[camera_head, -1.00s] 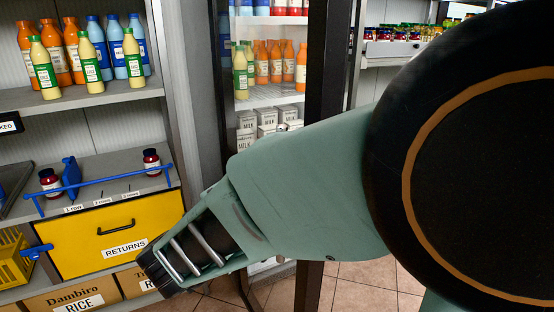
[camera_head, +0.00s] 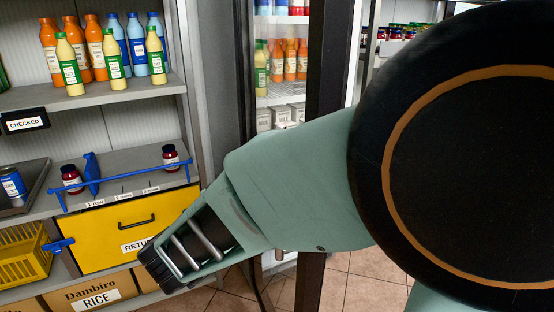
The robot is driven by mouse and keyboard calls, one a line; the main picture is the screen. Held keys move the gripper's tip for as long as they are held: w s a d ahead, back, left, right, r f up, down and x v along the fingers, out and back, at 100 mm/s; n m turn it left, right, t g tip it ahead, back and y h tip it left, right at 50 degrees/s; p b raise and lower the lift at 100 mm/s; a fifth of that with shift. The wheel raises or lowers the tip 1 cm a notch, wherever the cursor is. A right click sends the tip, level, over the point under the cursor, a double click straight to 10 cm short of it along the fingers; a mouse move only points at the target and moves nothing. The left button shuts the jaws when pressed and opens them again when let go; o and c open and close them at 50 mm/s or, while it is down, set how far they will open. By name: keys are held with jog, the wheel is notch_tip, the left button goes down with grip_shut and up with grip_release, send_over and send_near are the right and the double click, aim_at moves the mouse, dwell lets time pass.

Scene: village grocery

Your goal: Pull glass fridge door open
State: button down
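The glass fridge stands in the middle, with bottles and cartons visible inside (camera_head: 288,60). A tall dark post (camera_head: 329,60), seemingly the edge of the glass door, runs from the top of the picture to the floor. My green arm crosses in front of it and hides its middle. How far the door stands open I cannot tell, and I see no handle. My gripper (camera_head: 160,270) points to the lower left, in front of the shelf beside the fridge. Its black ridged end shows from the side. Its fingertips cannot be told apart, and I see nothing held.
The left shelf (camera_head: 100,96) holds several bottles, with red-lidded jars below. A yellow returns drawer (camera_head: 110,225) is close to my gripper. A yellow basket (camera_head: 22,258) and rice boxes (camera_head: 90,295) are lower. Tiled floor (camera_head: 365,275) shows beyond the post.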

jog(key=shift+s+f, duration=0.15)
jog(key=shift+f, duration=0.1)
jog(key=c, duration=2.3)
grip_release()
jog(key=shift+c, duration=0.2)
jog(key=o, duration=0.5)
jog(key=shift+s+d+r, duration=0.1)
jog(key=shift+s+r, duration=0.1)
jog(key=shift+s, duration=0.05)
jog(key=shift+c, duration=0.2)
jog(key=shift+o, duration=0.2)
jog(key=shift+w, duration=0.1)
jog(key=v, duration=1.2)
